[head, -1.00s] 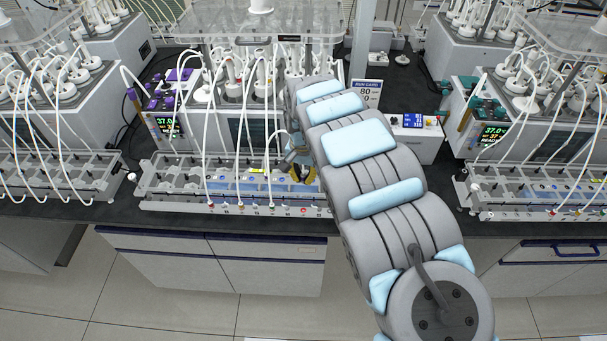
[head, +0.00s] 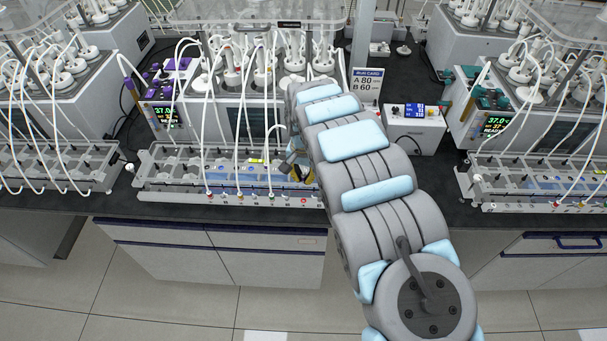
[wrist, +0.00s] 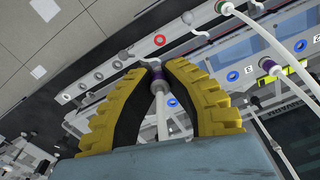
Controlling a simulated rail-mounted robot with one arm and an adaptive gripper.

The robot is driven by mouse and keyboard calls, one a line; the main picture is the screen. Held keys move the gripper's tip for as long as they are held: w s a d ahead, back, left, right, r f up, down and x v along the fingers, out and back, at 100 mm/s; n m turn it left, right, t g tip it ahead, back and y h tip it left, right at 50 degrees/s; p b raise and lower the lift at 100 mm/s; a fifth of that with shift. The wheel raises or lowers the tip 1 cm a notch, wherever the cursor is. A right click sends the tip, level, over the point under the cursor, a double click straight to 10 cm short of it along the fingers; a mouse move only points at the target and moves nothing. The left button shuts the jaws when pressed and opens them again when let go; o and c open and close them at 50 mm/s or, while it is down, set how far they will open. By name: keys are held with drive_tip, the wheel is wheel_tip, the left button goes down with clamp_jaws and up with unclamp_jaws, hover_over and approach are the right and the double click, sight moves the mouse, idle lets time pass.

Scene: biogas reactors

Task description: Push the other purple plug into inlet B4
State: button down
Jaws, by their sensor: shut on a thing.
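My gripper (wrist: 157,72) has two yellow ribbed fingers with dark inner pads. In the wrist view they are closed around a purple plug (wrist: 155,74) on a white tube that runs back between the fingers. The plug's tip is close to the light grey inlet rail (wrist: 118,62); I cannot tell whether it touches or enters an inlet. I cannot read which inlet is B4. In the head view my gripper (head: 298,172) is at the middle rack (head: 165,195), mostly hidden by my arm.
A run card (head: 366,85) and a white device (head: 413,128) are to the right. Racks flank both sides.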

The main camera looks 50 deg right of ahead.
drive_tip(key=shift+f+b, duration=1.45)
drive_tip(key=shift+f, duration=2.65)
drive_tip(key=shift+f, duration=1.1)
idle(0.4)
idle(0.3)
drive_tip(key=c, duration=1.1)
unclamp_jaws()
drive_tip(key=shift+r, duration=3.8)
